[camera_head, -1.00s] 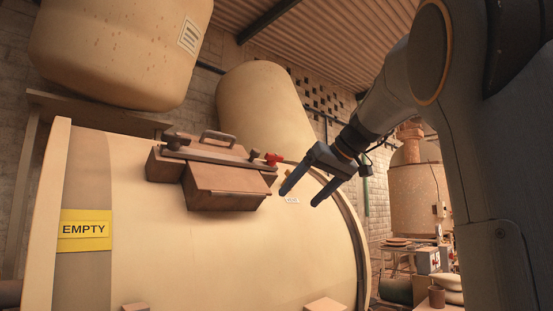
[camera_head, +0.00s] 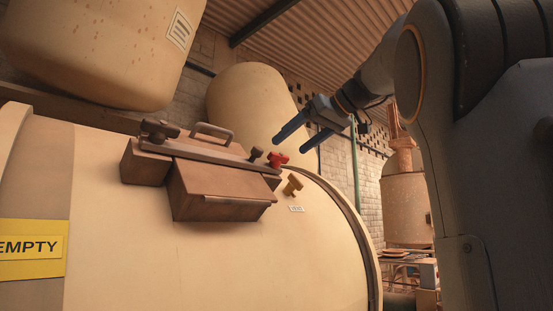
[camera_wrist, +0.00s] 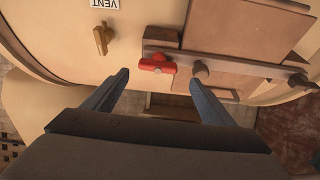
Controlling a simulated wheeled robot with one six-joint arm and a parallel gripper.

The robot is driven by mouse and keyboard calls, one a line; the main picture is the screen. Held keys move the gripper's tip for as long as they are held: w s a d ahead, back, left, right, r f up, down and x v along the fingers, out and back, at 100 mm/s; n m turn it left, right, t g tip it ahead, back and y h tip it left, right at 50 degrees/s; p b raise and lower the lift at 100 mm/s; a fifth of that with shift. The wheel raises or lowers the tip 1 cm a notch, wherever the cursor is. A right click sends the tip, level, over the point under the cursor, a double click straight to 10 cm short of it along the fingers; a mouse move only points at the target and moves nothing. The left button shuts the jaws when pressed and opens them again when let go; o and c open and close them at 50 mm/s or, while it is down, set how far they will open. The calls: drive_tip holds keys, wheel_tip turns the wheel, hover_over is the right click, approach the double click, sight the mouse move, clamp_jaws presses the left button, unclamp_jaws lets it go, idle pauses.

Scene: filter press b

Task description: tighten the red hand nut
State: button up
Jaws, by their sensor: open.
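The red hand nut (camera_head: 278,160) sits at the right end of the metal bar (camera_head: 210,156) across the hatch on the big cream tank. In the wrist view the red nut (camera_wrist: 157,64) lies beyond my fingertips, between them and nearer the left one. My gripper (camera_head: 292,143) is open and empty, above and slightly right of the nut in the head view, apart from it. In the wrist view my gripper (camera_wrist: 158,80) shows both blue fingers spread wide. A dark knob (camera_head: 256,153) stands just left of the red nut.
A yellow vent handle (camera_head: 292,184) with a VENT label (camera_head: 296,209) is close to the right of the red nut. The hatch box (camera_head: 220,190) and its handle (camera_head: 212,131) stand out from the tank. Another cream vessel (camera_head: 245,105) rises behind.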

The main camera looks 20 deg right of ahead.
sight(281, 155)
drive_tip(key=shift+p+x, duration=0.6)
drive_tip(key=shift+x, duration=2.85)
drive_tip(key=shift+d+f, duration=0.1)
drive_tip(key=shift+d, duration=0.1)
drive_tip(key=c, duration=1.1)
drive_tip(key=shift+o, duration=0.2)
